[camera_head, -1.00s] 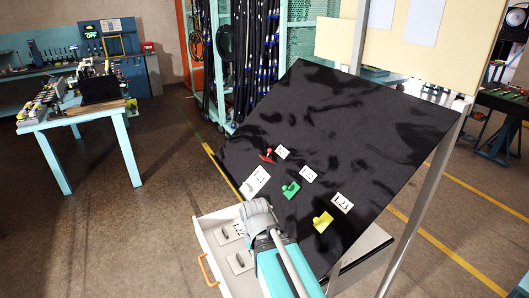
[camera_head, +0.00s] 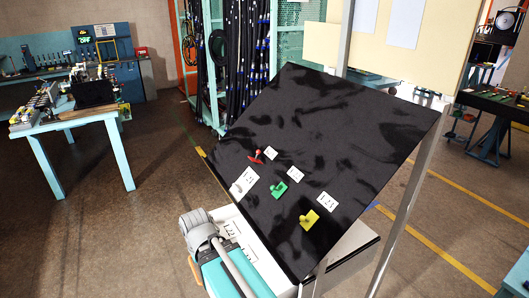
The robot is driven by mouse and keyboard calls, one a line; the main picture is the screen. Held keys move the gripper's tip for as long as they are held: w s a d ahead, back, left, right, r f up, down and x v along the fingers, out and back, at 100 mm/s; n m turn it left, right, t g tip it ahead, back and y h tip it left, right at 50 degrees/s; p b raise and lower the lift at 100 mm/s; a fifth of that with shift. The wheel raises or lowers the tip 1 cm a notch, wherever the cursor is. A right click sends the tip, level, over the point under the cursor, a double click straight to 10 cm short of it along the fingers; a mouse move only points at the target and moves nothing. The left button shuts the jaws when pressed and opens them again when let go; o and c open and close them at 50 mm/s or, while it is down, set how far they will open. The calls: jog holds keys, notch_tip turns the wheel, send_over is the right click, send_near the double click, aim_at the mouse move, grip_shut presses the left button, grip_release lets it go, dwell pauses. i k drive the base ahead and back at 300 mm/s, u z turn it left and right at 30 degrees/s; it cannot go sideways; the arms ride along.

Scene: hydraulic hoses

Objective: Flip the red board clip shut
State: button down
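A black sloping board (camera_head: 345,120) fills the middle of the head view. The red clip (camera_head: 256,156) sits on its left part, next to a small white label (camera_head: 271,153). The clip has a thin bar and a raised knob. It is too small to tell how far its lever stands open. The fingers of my gripper are not visible. Only my grey and teal arm shows at the bottom left, in front of the board's lower edge and apart from the red clip.
Down the board are a green clip (camera_head: 279,189), a yellow clip (camera_head: 309,219) and a whitish clip (camera_head: 237,188), each near a white label. A metal post (camera_head: 408,200) stands at the right.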

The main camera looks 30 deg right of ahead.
aim_at(258, 151)
jog(key=z, duration=0.05)
jog(key=k, duration=0.65)
jog(key=z, duration=0.7)
jog(key=i, duration=0.5)
